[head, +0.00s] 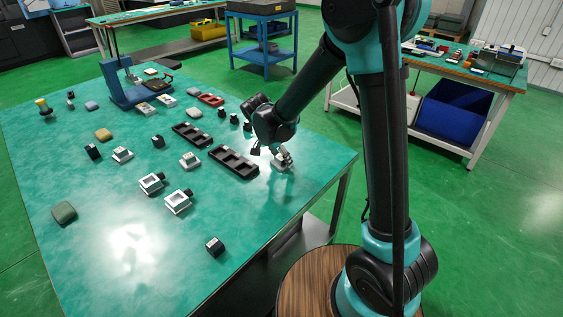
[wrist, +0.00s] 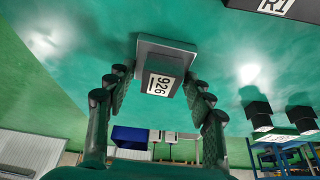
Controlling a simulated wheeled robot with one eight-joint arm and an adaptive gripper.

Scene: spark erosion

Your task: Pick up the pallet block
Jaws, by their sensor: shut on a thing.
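The pallet block (wrist: 163,60) is a grey square plate with a smaller raised block that carries a white label reading 926. In the wrist view it sits between the two black fingers of my gripper (wrist: 160,88), which are shut on it. In the head view my gripper (head: 280,153) is low over the right part of the green table, and the pallet block (head: 283,163) shows partly beneath it. The fingers hide part of the block there. I cannot tell whether it touches the table.
Black compartment trays (head: 234,162) lie left of my gripper on the green table (head: 110,210). Small black blocks (head: 234,118) stand behind. White square frames (head: 178,201), grey-and-white pieces (head: 190,160) and a blue stand (head: 128,92) are further left. The table's front right is mostly clear.

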